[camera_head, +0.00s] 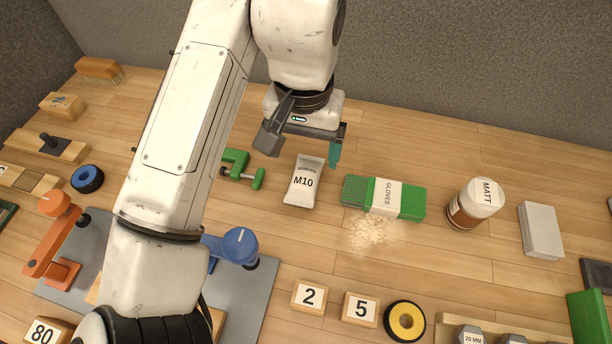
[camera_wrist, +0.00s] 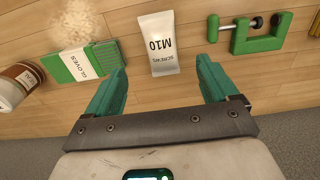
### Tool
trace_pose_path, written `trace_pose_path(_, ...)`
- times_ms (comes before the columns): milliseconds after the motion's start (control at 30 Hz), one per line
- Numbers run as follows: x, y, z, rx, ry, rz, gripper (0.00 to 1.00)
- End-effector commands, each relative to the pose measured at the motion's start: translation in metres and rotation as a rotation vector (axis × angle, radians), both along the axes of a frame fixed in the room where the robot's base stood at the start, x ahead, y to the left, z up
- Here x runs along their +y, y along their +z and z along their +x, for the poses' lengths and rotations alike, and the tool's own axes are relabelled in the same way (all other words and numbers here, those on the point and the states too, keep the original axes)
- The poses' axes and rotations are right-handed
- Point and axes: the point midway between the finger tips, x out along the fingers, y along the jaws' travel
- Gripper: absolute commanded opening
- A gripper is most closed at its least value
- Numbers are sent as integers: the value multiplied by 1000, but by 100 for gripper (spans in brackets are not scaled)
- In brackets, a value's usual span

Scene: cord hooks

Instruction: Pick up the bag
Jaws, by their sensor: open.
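The bag (camera_head: 304,182) is a small white pouch printed "M10". It lies on the wooden bench below my gripper in the head view. In the wrist view the bag (camera_wrist: 159,44) also reads "SCREWS" and sits ahead of the gap between my fingers, apart from them. My gripper (camera_head: 303,150) is open and empty above the bench, with teal fingertips that show clearly in the wrist view (camera_wrist: 158,75). In the head view part of one finger is hidden by the gripper body.
A green clamp (camera_head: 240,168) lies just left of the bag. Green gloves (camera_head: 410,200) in a paper band lie to its right, with sawdust (camera_head: 370,234) in front. A jar marked "MATT" (camera_head: 474,204) stands farther right. Bare bench lies in front of the bag.

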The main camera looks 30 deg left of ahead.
Motion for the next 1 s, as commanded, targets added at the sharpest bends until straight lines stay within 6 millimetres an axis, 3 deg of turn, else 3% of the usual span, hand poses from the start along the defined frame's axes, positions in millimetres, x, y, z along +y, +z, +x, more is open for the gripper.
trace_pose_path(200,0,-33,0,2,0,-3,87)
trace_pose_path(433,1,-53,3,4,0,-1,87)
trace_pose_path(700,3,-89,8,2,0,-1,87)
trace_pose_path(1000,3,-94,8,2,-1,-1,87)
